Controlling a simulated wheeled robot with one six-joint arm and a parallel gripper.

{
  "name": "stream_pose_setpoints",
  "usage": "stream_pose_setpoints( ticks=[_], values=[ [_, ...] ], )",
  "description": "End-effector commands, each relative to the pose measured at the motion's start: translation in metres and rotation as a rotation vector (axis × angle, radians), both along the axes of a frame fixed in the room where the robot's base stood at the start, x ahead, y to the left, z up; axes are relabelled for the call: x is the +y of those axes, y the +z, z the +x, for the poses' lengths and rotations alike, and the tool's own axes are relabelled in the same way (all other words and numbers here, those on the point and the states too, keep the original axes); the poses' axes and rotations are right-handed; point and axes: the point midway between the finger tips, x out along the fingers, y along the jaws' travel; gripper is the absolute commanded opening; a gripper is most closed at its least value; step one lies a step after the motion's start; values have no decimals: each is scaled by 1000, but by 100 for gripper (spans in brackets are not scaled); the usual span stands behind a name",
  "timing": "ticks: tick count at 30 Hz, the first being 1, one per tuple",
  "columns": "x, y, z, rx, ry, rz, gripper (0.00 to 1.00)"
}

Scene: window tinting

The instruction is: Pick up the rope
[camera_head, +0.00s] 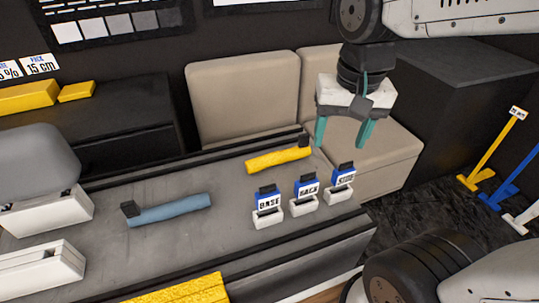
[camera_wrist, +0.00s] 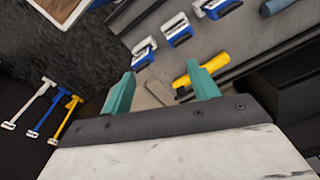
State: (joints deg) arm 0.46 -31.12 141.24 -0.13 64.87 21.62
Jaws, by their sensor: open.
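I cannot pick out a rope for certain in either view. My gripper (camera_head: 340,146) is open and empty, fingers pointing down, above the right end of the grey bench. Its teal fingers also show apart in the wrist view (camera_wrist: 161,70). A yellow rolled piece (camera_head: 278,159) with a dark end lies on the bench, left of and below my gripper. In the wrist view a yellow piece (camera_wrist: 208,66) passes partly behind the right finger. A blue rolled piece (camera_head: 168,210) with a dark end lies further left on the bench.
Several blue and white labelled holders (camera_head: 305,195) stand near the bench's (camera_head: 100,255) right front. White cases (camera_head: 50,215) are at the left. A beige seat (camera_head: 375,160) stands behind. Yellow, blue and white long-handled tools (camera_head: 490,155) stand at the right. Dark floor lies between.

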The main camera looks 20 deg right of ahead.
Motion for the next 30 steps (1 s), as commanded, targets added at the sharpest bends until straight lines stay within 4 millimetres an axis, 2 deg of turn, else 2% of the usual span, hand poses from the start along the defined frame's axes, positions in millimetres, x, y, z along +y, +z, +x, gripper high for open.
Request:
stream_pose_setpoints(
  ticks=[1, 3, 9, 12, 15, 21, 30],
  values=[
    [4, -6, 21, 19, -87, 8, 60],
    [10, -16, 50, 32, -233, 18, 60],
    [21, -56, 127, 59, -658, 40, 60],
    [24, -80, 157, 68, -841, 46, 60],
    [26, -100, 179, 73, -984, 49, 60],
    [28, -124, 199, 78, -1129, 52, 60],
    [27, -157, 199, 79, -1146, 51, 60]
  ],
)
